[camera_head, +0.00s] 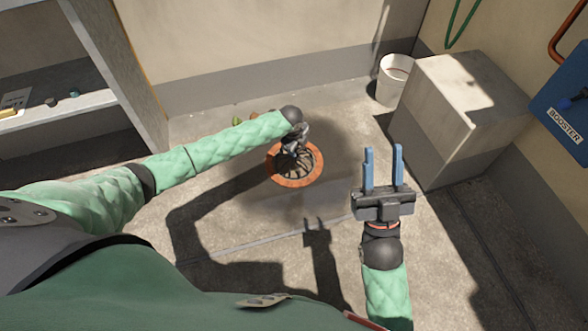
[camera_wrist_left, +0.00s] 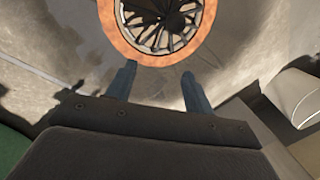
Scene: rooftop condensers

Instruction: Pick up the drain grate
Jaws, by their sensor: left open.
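The drain grate (camera_head: 290,165) is a dark round spoked grille inside an orange-brown ring (camera_head: 297,182) on the concrete floor, in the middle of the head view. In the left wrist view the grate (camera_wrist_left: 160,22) shows at the top, beyond the fingertips, with its upper edge cut off. My left gripper (camera_head: 296,148) is above the grate in the head view and hides part of it. In the left wrist view its fingers (camera_wrist_left: 158,78) are apart with nothing between them. My right gripper (camera_head: 383,165) is open and empty, its blue fingers pointing up, to the right of the grate.
A concrete block (camera_head: 455,105) stands at the right, with a white bucket (camera_head: 393,80) beside it near the back wall. A blue box marked BOOSTER (camera_head: 560,100) is on the right wall. Shelves (camera_head: 70,105) stand at the left. The floor around the ring is mostly clear.

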